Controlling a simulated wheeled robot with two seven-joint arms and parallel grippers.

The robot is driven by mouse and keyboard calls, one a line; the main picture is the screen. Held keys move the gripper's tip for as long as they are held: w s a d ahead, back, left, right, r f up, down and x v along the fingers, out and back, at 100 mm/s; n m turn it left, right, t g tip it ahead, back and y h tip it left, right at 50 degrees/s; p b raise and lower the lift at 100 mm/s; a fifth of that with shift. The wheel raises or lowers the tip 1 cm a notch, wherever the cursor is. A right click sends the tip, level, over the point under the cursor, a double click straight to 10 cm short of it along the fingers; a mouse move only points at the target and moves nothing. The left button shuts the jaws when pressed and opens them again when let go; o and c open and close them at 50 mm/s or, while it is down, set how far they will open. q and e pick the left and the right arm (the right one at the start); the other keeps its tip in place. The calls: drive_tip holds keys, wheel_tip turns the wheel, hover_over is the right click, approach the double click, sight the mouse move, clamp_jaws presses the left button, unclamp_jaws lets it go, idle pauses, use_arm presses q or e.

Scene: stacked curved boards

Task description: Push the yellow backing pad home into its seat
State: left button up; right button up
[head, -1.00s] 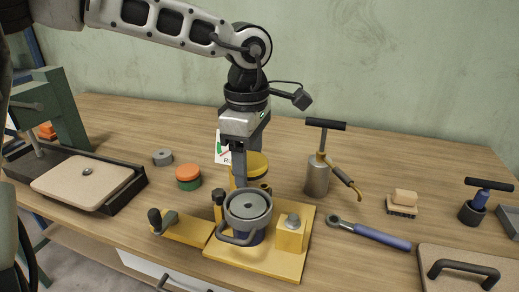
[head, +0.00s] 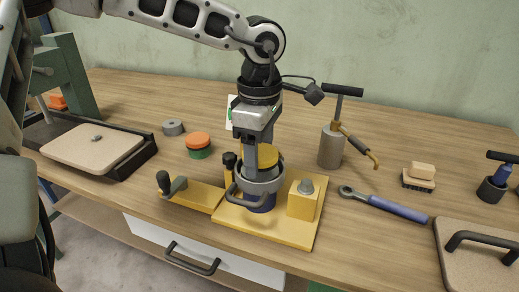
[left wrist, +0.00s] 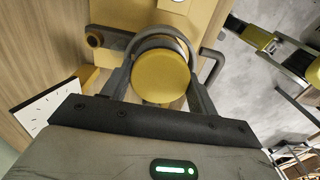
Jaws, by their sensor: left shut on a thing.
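The yellow backing pad (head: 267,156) is a thick round disc held between the fingers of my left gripper (head: 253,165). In the left wrist view the pad (left wrist: 161,76) shows its flat round face between the two dark fingers. Just below it in the head view is a grey ring-shaped seat (head: 262,182) with a curved side handle, on a blue body (head: 262,204) and a yellow base plate (head: 255,232). The pad stands at the ring's mouth; how deep it sits is hidden by the fingers and rim.
A yellow block with a grey knob (head: 304,199) stands right of the seat, and a black-handled clamp (head: 170,186) left. A grey cylinder with a T-handle (head: 331,147), a blue-handled wrench (head: 390,206) and an orange-green puck (head: 198,144) lie around. Bare tabletop separates them.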

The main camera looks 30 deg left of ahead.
idle(0.3)
use_arm(q)
drive_tip(key=shift+b, duration=0.3)
idle(0.4)
drive_tip(key=shift+f+b, duration=0.35)
drive_tip(key=shift+b, duration=0.1)
drive_tip(key=shift+r, duration=0.35)
idle(1.0)
drive_tip(key=shift+f+b, duration=0.1)
drive_tip(key=shift+b, duration=0.25)
drive_tip(key=shift+f+b, duration=0.3)
